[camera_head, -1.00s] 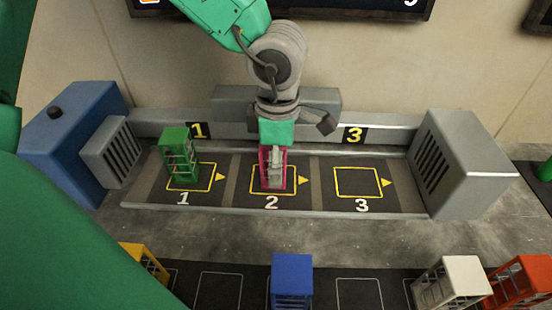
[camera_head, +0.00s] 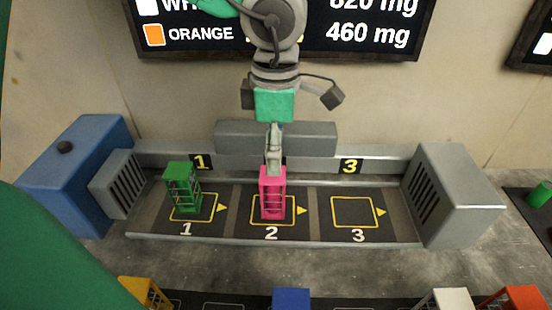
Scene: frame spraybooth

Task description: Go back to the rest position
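My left arm comes in from the left and over the top, and its gripper (camera_head: 274,164) points down just above the pink frame. I see the fingers edge-on, so the gap between them is hidden. The pink frame (camera_head: 272,192) stands upright in the yellow square marked 2. Its top is clear of most of the gripper, though the fingertips overlap its top edge in the picture. A green frame (camera_head: 182,188) stands at the square marked 1. The square marked 3 (camera_head: 355,212) is empty. My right gripper is not in view.
A blue box with a grey vent (camera_head: 85,170) bounds the booth on the left, a grey vented box (camera_head: 455,190) on the right. Yellow (camera_head: 145,292), blue (camera_head: 291,299), white (camera_head: 447,300) and orange (camera_head: 515,298) frames stand along the front. A screen (camera_head: 390,30) hangs behind.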

